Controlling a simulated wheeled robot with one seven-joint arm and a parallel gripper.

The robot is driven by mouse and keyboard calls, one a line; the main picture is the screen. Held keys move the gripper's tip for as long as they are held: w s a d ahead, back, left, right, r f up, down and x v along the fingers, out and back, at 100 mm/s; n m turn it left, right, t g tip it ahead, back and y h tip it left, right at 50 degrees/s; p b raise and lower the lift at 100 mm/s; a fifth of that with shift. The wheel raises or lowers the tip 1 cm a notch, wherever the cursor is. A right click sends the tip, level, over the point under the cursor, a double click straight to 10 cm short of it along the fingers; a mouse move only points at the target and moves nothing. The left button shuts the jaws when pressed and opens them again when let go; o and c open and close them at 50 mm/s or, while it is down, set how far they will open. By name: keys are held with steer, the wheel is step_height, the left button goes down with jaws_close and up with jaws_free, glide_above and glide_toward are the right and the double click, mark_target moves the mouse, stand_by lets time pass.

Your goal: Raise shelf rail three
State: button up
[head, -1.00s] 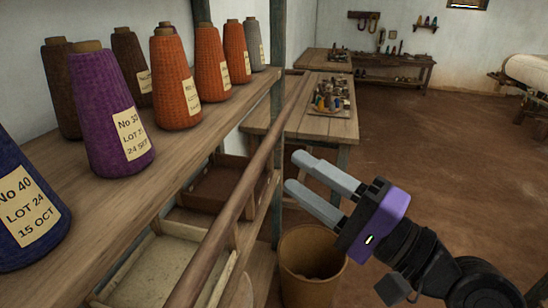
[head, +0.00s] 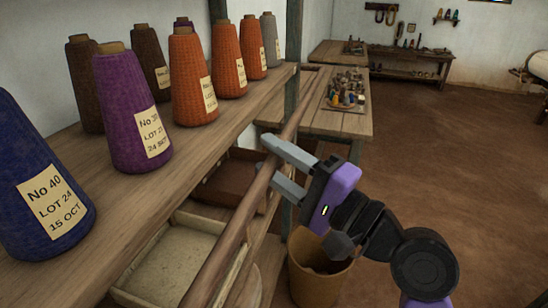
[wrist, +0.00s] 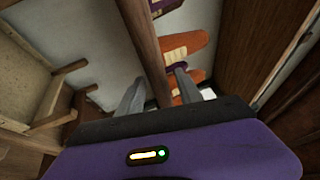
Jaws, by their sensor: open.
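A round wooden rail (head: 228,226) runs along the front of the shelf unit, sloping from the bottom of the head view up to the back post. It also shows in the wrist view (wrist: 143,42). My gripper (head: 269,160) is open at the rail, its grey fingers pointing left. In the wrist view, the rail passes between the two spread fingers (wrist: 157,80). I cannot tell whether either finger touches it. Part of the rail is hidden behind the fingers in the head view.
A shelf board (head: 190,157) behind the rail carries several labelled yarn cones, including a purple one (head: 130,115). Trays (head: 175,262) sit below. A bucket (head: 315,275) stands under my gripper. A table (head: 335,122) stands behind; the floor at right is clear.

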jaws_close()
steer(key=shift+f, duration=0.1)
stand_by(1.2)
